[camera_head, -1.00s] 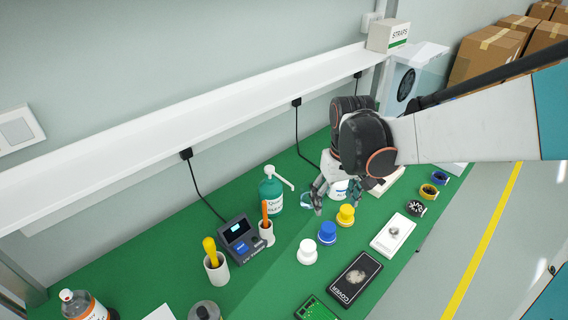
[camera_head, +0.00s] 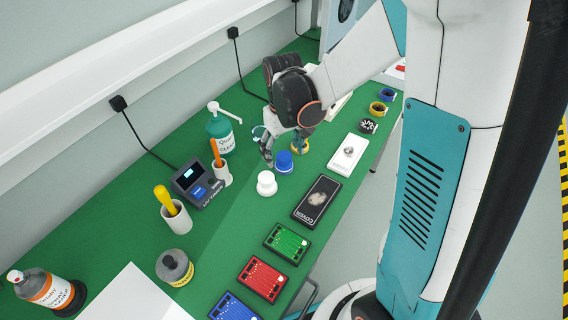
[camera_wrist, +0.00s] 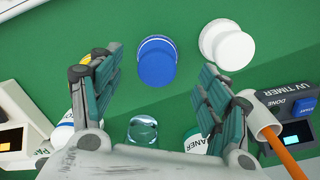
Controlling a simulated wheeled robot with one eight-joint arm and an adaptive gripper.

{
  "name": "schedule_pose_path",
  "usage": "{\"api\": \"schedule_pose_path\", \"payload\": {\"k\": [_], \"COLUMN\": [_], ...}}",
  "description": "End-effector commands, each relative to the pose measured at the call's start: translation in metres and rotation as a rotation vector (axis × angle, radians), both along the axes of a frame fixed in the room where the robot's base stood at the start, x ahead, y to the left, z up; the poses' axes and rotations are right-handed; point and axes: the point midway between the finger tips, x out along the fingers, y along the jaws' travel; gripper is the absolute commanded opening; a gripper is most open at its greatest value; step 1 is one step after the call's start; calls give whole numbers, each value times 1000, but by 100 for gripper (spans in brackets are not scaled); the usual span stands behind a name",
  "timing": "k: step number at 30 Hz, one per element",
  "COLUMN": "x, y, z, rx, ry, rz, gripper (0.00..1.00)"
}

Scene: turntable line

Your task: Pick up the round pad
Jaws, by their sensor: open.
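My gripper (camera_head: 283,150) is open and empty, pointing down over the green bench. In the wrist view its fingers (camera_wrist: 161,62) stand apart, with a blue round-topped piece (camera_wrist: 157,63) between the fingertips and a white one (camera_wrist: 228,45) beyond the right finger. The head view shows the blue piece (camera_head: 284,162) by the fingers, the white piece (camera_head: 266,183) nearer, and a yellow piece (camera_head: 300,146) partly hidden behind. A grey round patch (camera_head: 317,199) lies on the black COVER plate (camera_head: 306,213); a round metallic part lies on a white plate (camera_head: 338,163). I cannot tell which is the round pad.
A clear round piece (camera_wrist: 143,130) lies near the gripper. A green pump bottle (camera_head: 219,132), UV timer (camera_head: 197,184) and cup with an orange-handled tool (camera_head: 222,174) stand left. Green (camera_head: 287,243) and red (camera_head: 262,278) boards lie in front. A shelf runs behind.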

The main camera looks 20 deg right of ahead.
Motion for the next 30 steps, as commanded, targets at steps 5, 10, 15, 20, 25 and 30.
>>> {"api": "schedule_pose_path", "payload": {"k": [5, 10, 15, 20, 25, 30], "x": [1, 1, 1, 1, 1, 1], "y": [-3, -3, -3, -3, -3, -3], "z": [-26, -47, -48, -47, -47, -47], "rx": [0, 0, 0, 0, 0, 0], "ry": [0, 0, 0, 0, 0, 0], "rz": [-1, 0, 0, 0, 0, 0], "gripper": [70, 70, 70, 52, 24, 23]}}
